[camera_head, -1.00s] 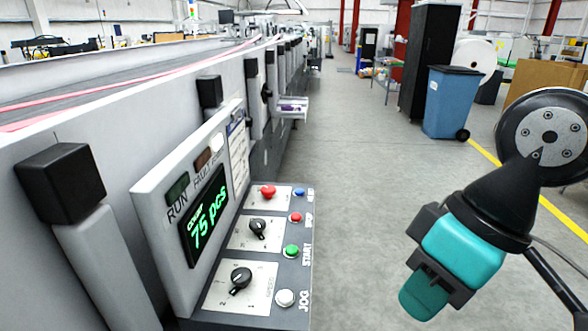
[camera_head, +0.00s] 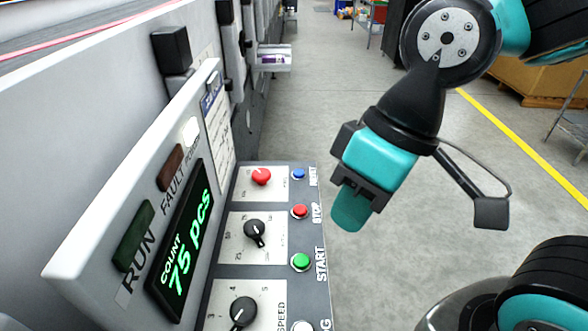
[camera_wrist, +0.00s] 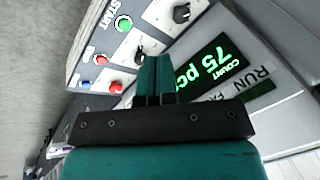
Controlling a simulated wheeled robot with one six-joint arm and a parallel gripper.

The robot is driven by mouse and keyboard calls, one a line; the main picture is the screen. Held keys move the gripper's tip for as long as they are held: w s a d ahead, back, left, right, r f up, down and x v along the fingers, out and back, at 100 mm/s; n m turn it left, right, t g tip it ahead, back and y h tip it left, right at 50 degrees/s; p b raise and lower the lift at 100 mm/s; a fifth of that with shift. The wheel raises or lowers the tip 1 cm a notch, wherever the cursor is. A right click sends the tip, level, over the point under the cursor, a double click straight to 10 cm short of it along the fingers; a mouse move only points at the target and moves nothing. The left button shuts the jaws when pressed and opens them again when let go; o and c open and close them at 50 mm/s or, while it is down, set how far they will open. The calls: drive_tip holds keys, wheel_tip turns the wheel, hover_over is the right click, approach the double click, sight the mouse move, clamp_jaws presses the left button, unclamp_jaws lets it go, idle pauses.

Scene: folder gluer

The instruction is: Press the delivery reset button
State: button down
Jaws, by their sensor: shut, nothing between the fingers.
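The blue reset button (camera_head: 298,174) sits at the far right corner of the control panel (camera_head: 272,226), above the red STOP button (camera_head: 300,211) and green START button (camera_head: 301,261). Its label is partly legible. The blue button also shows in the wrist view (camera_wrist: 86,87), at the left. My gripper (camera_head: 350,217) is shut and empty, to the right of the panel in the head view and apart from the buttons. In the wrist view my gripper's closed teal fingers (camera_wrist: 154,62) cover part of the panel.
A red mushroom knob (camera_head: 261,176) stands just left of the blue button. Black rotary knobs (camera_head: 255,232) stand nearer. The display (camera_head: 185,245) reads COUNT 75 pcs on the upright face. Open grey floor (camera_head: 400,250) lies right of the panel.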

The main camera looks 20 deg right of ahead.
drive_tip(key=w+a+n+t+y+p, duration=0.1)
drive_tip(key=w+n+t+p, duration=0.35)
drive_tip(key=w, duration=1.05)
drive_tip(key=n+t+h+p, duration=0.2)
drive_tip(key=t+p, duration=0.2)
drive_tip(key=p, duration=0.4)
hover_over(298, 173)
wheel_tip(298, 173, down, 8)
drive_tip(key=r, duration=0.1)
drive_tip(key=shift+f, duration=0.25)
drive_tip(key=shift+f+b, duration=0.15)
drive_tip(key=shift+b, duration=0.15)
wheel_tip(298, 173, down, 7)
drive_tip(key=b, duration=0.4)
drive_tip(key=shift+f, duration=0.15)
drive_tip(key=shift+f+b, duration=0.6)
drive_tip(key=shift+b, duration=0.2)
drive_tip(key=shift+f, duration=0.15)
drive_tip(key=shift+f+b, duration=0.3)
drive_tip(key=shift+b, duration=0.3)
